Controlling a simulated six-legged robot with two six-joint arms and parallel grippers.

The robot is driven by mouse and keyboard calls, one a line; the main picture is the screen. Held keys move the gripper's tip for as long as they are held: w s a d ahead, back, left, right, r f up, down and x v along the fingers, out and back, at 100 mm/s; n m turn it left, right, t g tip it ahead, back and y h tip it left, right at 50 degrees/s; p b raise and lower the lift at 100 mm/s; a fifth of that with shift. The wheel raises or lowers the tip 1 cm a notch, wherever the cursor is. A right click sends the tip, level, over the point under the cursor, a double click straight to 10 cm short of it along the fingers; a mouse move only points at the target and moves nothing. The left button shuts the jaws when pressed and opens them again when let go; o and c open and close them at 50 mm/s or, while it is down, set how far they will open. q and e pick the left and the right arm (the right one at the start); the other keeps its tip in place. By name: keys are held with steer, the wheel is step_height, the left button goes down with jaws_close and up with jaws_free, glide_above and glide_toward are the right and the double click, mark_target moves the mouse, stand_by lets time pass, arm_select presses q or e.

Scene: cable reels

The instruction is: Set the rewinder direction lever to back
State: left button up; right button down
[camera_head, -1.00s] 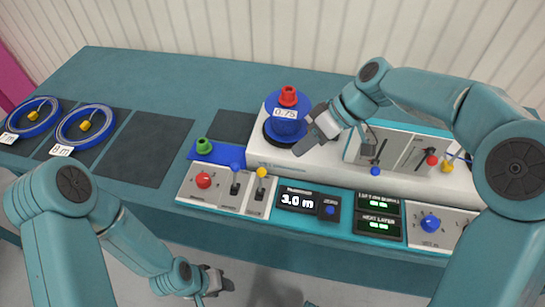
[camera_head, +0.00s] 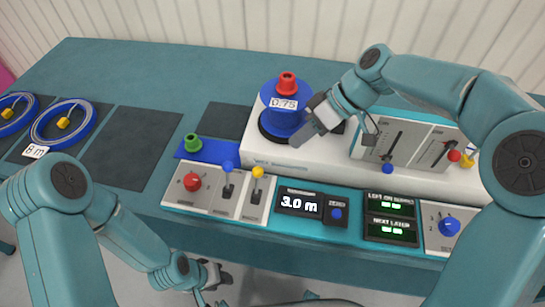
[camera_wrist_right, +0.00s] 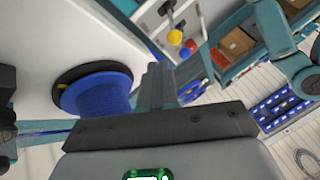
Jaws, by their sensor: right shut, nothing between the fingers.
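Two slotted levers stand on the upright panel of the white machine (camera_head: 270,164): one with a blue knob (camera_head: 387,168), one with a red knob (camera_head: 454,156). Small toggles with a blue tip (camera_head: 228,168) and a yellow tip (camera_head: 258,172) stand on the front panel. I cannot read which is the direction lever. My right gripper (camera_head: 298,143) is shut and empty, beside the blue reel (camera_head: 280,118) and left of the slotted levers. In the wrist view the gripper (camera_wrist_right: 160,82) is near the reel (camera_wrist_right: 100,95). My left gripper (camera_head: 218,275) hangs low in front of the table; its jaws are unclear.
A green knob (camera_head: 193,142) stands behind the button. Blue cable coils (camera_head: 62,124) lie at left. A dark mat (camera_head: 132,148) is bare.

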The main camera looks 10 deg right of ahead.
glide_toward(257, 182)
steer(key=w+f, duration=0.1)
steer(key=w+a+f, duration=0.2)
steer(key=f, duration=0.1)
steer(key=shift+w+f, duration=0.1)
stand_by(0.4)
